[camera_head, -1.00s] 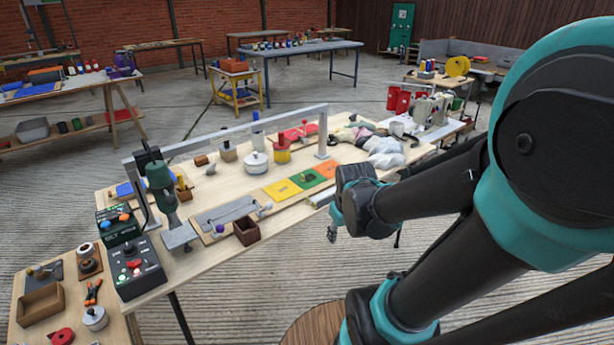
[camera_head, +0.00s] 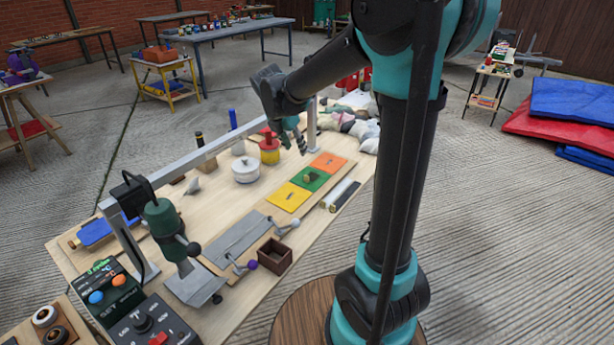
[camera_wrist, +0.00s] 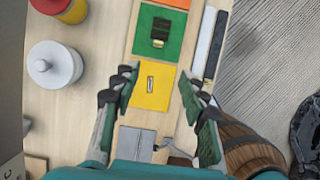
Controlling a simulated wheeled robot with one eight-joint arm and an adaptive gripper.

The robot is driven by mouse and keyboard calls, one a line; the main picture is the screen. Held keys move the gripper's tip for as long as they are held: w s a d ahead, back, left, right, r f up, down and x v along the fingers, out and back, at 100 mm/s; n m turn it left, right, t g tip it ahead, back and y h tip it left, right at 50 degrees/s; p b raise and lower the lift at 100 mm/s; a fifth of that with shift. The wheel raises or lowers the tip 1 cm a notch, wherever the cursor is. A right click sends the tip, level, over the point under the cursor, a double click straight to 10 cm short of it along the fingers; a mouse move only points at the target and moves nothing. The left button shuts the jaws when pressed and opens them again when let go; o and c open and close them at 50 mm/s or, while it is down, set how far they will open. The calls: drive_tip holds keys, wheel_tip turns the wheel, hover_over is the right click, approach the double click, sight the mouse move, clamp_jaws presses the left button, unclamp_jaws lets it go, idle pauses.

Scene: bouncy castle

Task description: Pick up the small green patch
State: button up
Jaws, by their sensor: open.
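A green square (camera_head: 310,178) lies on the wooden board between a yellow square (camera_head: 287,197) and an orange square (camera_head: 327,163). A small dark olive-green piece (camera_head: 311,177) sits on it. In the wrist view the green square (camera_wrist: 146,46) is near the top, and the small piece (camera_wrist: 161,30) looks dark green with a yellowish front edge. I cannot tell which of these the small green patch is. My gripper (camera_wrist: 157,82) is open and empty; its fingertips appear on either side of the yellow square, short of the green one. In the head view, my gripper (camera_head: 298,138) hangs above the table's far part.
A white lidded pot (camera_head: 246,170) and a red-and-yellow container (camera_head: 269,150) stand left of the squares. A metal rail (camera_head: 215,145) crosses behind them. A pale bar (camera_head: 340,192) lies to their right, and a brown box (camera_head: 275,256) stands nearer. Cloth bundles (camera_head: 362,128) lie at the far end.

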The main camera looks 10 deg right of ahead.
approach(306, 182)
drive_tip(key=shift+w+d+f, duration=0.5)
drive_tip(key=shift+d, duration=0.15)
drive_tip(key=shift+x, duration=2.7)
drive_tip(key=shift+w+r, duration=0.1)
drive_tip(key=shift+w, duration=0.1)
drive_tip(key=shift+c, duration=0.2)
drive_tip(key=c, duration=0.9)
